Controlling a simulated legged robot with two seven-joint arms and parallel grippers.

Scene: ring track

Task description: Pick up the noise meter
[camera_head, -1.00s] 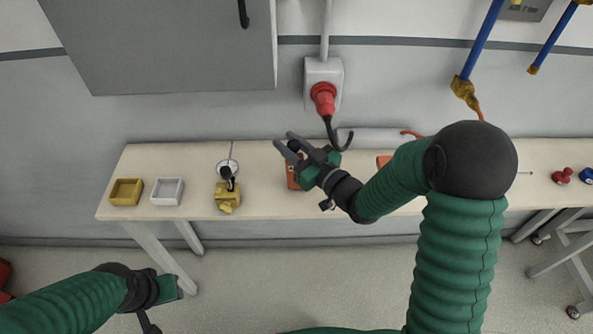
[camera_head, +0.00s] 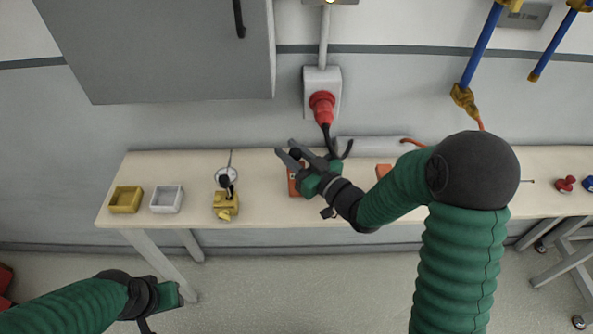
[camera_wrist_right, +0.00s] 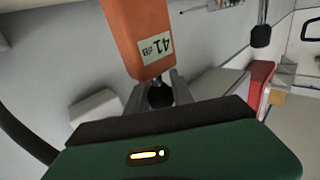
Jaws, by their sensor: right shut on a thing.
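The noise meter (camera_head: 295,183) is an orange device, partly hidden behind my right gripper in the head view. In the right wrist view its orange body (camera_wrist_right: 138,22) rises from between the fingers, with a pale display (camera_wrist_right: 155,47) reading 41 dB. A black rounded tip (camera_wrist_right: 160,95) sits between the fingers. My right gripper (camera_head: 287,156) is shut on the meter; it also shows in the right wrist view (camera_wrist_right: 158,93). I cannot tell whether the meter touches the bench. My left gripper (camera_head: 165,300) is low at the left, away from the bench, its jaws unclear.
The long bench (camera_head: 265,195) holds a yellow tray (camera_head: 126,200), a white tray (camera_head: 166,196) and a yellow device (camera_head: 226,205) to the left. A red plug (camera_head: 321,105) with a black cable hangs close behind my right gripper. A grey cabinet (camera_head: 165,50) is above.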

